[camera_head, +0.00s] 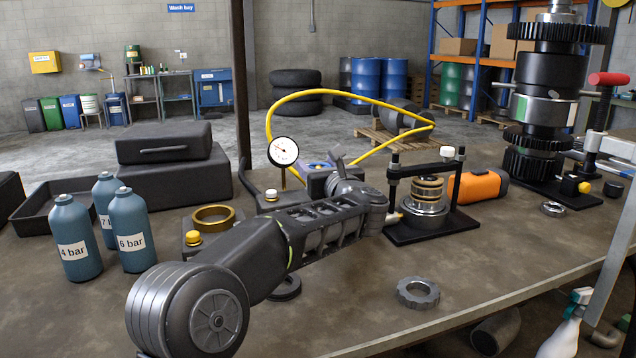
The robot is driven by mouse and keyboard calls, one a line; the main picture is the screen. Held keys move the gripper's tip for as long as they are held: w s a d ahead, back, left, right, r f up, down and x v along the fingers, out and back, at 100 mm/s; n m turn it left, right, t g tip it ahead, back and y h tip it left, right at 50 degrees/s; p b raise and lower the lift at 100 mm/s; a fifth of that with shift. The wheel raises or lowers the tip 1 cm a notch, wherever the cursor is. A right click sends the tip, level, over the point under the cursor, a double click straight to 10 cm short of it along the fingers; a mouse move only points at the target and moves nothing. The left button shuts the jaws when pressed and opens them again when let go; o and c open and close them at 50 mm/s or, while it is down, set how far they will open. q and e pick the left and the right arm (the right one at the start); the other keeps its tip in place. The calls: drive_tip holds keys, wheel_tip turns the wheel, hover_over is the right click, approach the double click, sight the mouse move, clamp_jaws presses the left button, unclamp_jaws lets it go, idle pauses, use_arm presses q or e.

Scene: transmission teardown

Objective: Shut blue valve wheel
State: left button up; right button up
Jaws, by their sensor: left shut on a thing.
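The blue valve wheel (314,166) shows as a blue rim on top of a dark block (318,184) in the middle of the bench. A round white gauge (283,151) stands just left of it on a thin stem. My left arm reaches across the bench from the lower left. My left gripper (337,157) is at the right side of the wheel, with its fingers shut on the wheel. The gripper and wrist hide part of the wheel and block. My right gripper is not in view.
Blue bottles (131,232) marked in bar stand at the left. A clamp stand (421,232) holding a stacked metal part, an orange object (478,186) and a tall gear stack (547,95) stand to the right. A yellow hose (363,98) arches behind. A toothed ring (417,292) lies near the front edge.

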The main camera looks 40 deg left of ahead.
use_arm(q)
drive_tip(key=m+t+h+b, duration=0.2)
drive_tip(key=b, duration=0.1)
drive_tip(key=shift+s+a+f+t+h+b, duration=0.1)
drive_tip(key=shift+f+t+h+b, duration=0.2)
drive_tip(key=shift+t, duration=0.1)
drive_tip(key=m+t+h+b, duration=0.1)
drive_tip(key=m+t+h, duration=0.1)
drive_tip(key=h, duration=0.1)
drive_tip(key=shift+r+m+b, duration=0.2)
drive_tip(key=shift+m+b, duration=0.15)
drive_tip(key=shift+m, duration=0.05)
drive_tip(key=shift+r+m+t+h+b, duration=0.1)
drive_tip(key=shift+m+t+h+b, duration=0.25)
drive_tip(key=shift+m+t+h, duration=0.55)
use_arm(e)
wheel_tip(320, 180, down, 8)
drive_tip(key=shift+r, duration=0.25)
use_arm(q)
drive_tip(key=shift+h, duration=0.4)
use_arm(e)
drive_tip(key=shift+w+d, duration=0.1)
use_arm(q)
drive_tip(key=o, duration=1.4)
drive_tip(key=shift+c, duration=0.2)
